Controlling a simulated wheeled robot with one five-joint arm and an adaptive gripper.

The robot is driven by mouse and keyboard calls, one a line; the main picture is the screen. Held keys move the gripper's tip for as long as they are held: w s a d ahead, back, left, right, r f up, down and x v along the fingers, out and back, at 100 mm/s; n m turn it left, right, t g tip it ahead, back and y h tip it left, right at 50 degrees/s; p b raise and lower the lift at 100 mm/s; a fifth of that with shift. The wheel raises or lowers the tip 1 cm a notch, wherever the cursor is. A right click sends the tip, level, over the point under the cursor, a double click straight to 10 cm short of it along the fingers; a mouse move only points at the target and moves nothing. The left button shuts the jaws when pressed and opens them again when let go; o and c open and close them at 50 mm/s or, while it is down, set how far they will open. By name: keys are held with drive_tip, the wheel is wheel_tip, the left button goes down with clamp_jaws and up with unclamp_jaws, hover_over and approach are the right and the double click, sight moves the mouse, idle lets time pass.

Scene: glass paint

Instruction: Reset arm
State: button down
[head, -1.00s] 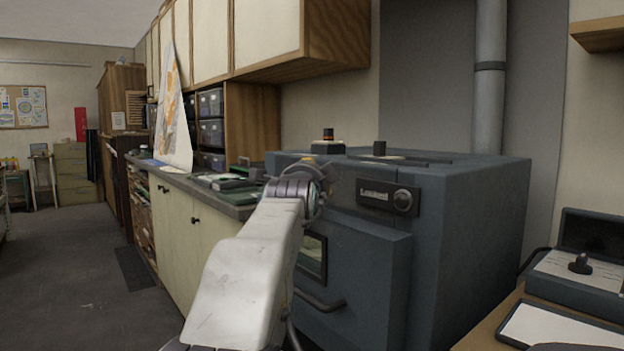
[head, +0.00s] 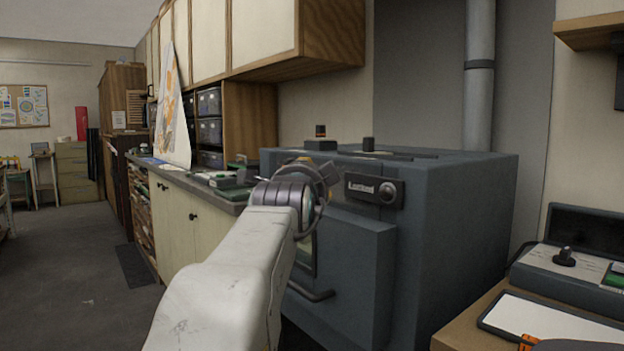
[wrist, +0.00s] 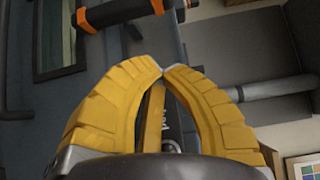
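My arm rises in front of the dark grey kiln in the head view, with my gripper (head: 322,185) at its end, mostly hidden behind the wrist. In the wrist view, my gripper's yellow fingers (wrist: 163,72) curve together and meet at the tips. Nothing shows held between them. The kiln (head: 460,215) has a label plate with a round knob on its front and a door handle lower down. In the wrist view a black bar with orange bands (wrist: 122,12) lies beyond the fingertips, apart from them.
A counter (head: 175,175) with tools runs away at left under wall cabinets (head: 260,35). A control box (head: 575,270) and a white-topped tablet (head: 550,325) sit on a wooden surface at right. The floor (head: 60,270) at left is open.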

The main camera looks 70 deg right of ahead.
drive_tip(key=shift+s+a, duration=0.2)
drive_tip(key=shift+a, duration=0.75)
drive_tip(key=shift+s+a, duration=0.15)
drive_tip(key=shift+a, duration=0.8)
drive_tip(key=w+a+f+n+t+y+p, duration=0.1)
drive_tip(key=w+a+n+t+y+p, duration=0.15)
drive_tip(key=w+a+n+p, duration=0.35)
drive_tip(key=w+a+f+n+t+y+p, duration=0.2)
drive_tip(key=w+a+n+y+p, duration=0.15)
drive_tip(key=w, duration=0.45)
drive_tip(key=w+a+f+n+y+p, duration=0.2)
drive_tip(key=w+a+n+y+p, duration=0.15)
drive_tip(key=a, duration=0.25)
drive_tip(key=w+a+f+n+y+p, duration=0.1)
drive_tip(key=w+a+n+y+p, duration=0.1)
drive_tip(key=a+n+p, duration=0.3)
drive_tip(key=s+a+f+n+g+y+p, duration=0.1)
drive_tip(key=s+a+n+y+p, duration=0.1)
drive_tip(key=a+n, duration=0.3)
drive_tip(key=s+a+f+n+g+y+p, duration=0.1)
drive_tip(key=s+a+n+p, duration=0.3)
drive_tip(key=a, duration=0.6)
drive_tip(key=s+a+f+n+g+y+p, duration=0.2)
drive_tip(key=s+a+n+y+p, duration=0.1)
drive_tip(key=a+n+p, duration=0.2)
drive_tip(key=shift+a+f+n, duration=0.2)
drive_tip(key=shift+a+n, duration=0.6)
drive_tip(key=shift+a, duration=0.45)
